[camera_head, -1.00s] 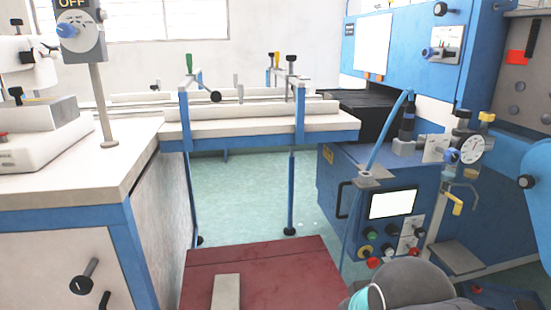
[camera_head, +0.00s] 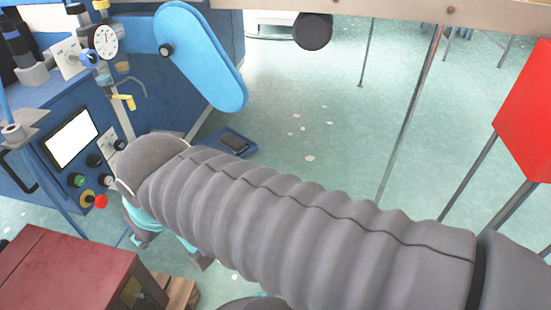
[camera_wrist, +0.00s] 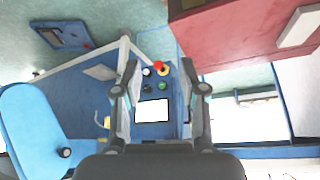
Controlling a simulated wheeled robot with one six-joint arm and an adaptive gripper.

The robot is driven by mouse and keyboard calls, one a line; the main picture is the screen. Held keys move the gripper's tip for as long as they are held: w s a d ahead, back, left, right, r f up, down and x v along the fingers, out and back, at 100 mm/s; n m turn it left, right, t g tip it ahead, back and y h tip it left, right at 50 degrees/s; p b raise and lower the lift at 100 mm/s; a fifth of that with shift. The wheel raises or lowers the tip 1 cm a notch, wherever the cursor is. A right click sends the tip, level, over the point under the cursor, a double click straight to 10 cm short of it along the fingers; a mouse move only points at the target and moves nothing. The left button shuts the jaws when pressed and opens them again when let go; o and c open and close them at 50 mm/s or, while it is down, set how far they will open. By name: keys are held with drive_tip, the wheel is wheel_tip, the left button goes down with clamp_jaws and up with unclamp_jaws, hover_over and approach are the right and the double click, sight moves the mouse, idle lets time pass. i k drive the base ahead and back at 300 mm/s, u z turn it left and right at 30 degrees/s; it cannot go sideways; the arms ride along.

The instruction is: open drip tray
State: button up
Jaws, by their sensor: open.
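No part can be named for certain as the drip tray. A flat grey plate (camera_wrist: 98,72) sits on the blue machine's side in the wrist view. A low blue tray-like unit with a dark pad (camera_head: 232,143) lies on the floor beside the blue machine (camera_head: 60,108); it also shows in the wrist view (camera_wrist: 62,36). My gripper (camera_wrist: 161,72) is open and empty. Its fingers frame the machine's control panel, with a bright screen (camera_wrist: 152,110) and coloured buttons between them. In the head view my grey arm hides most of the gripper, leaving teal finger parts visible.
A dark red box (camera_head: 70,270) stands at the lower left, near my gripper. A blue rounded arm cover (camera_head: 205,60) and a dial gauge (camera_head: 106,41) stick out from the machine. A red panel (camera_head: 525,115) is at right. Green floor beyond is mostly clear.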

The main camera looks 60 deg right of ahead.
sight(212, 141)
drive_tip(key=z, duration=1.4)
drive_tip(key=k, duration=1.3)
drive_tip(key=z, duration=0.65)
drive_tip(key=i, duration=0.75)
drive_tip(key=z, duration=0.5)
drive_tip(key=i, duration=0.8)
drive_tip(key=u, duration=0.85)
drive_tip(key=i, duration=0.75)
drive_tip(key=u, duration=0.7)
